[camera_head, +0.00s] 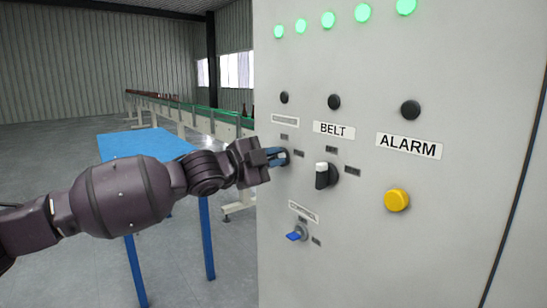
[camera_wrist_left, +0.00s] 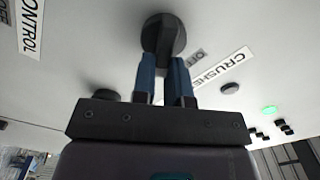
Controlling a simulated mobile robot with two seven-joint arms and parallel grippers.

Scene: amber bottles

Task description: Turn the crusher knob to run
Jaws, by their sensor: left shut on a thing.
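The crusher knob (camera_wrist_left: 165,38) is a round black knob on the grey panel, beside the CRUSHER label (camera_wrist_left: 222,67) and a small OFF plate in the left wrist view. My left gripper (camera_wrist_left: 162,62) is shut on it, its blue fingers on either side of the knob's grip. In the head view my left gripper (camera_head: 277,157) reaches the panel from the left, left of the BELT knob, and covers most of the crusher knob. Where the knob points is hard to tell. My right gripper is in neither view.
The BELT knob (camera_head: 325,174), yellow ALARM button (camera_head: 397,200) and blue CONTROL key (camera_head: 297,233) sit close by on the cabinet (camera_head: 350,265). Green lamps (camera_head: 363,12) glow above. A blue table (camera_head: 143,143) stands behind my arm, with a bottle conveyor (camera_head: 200,121) beyond.

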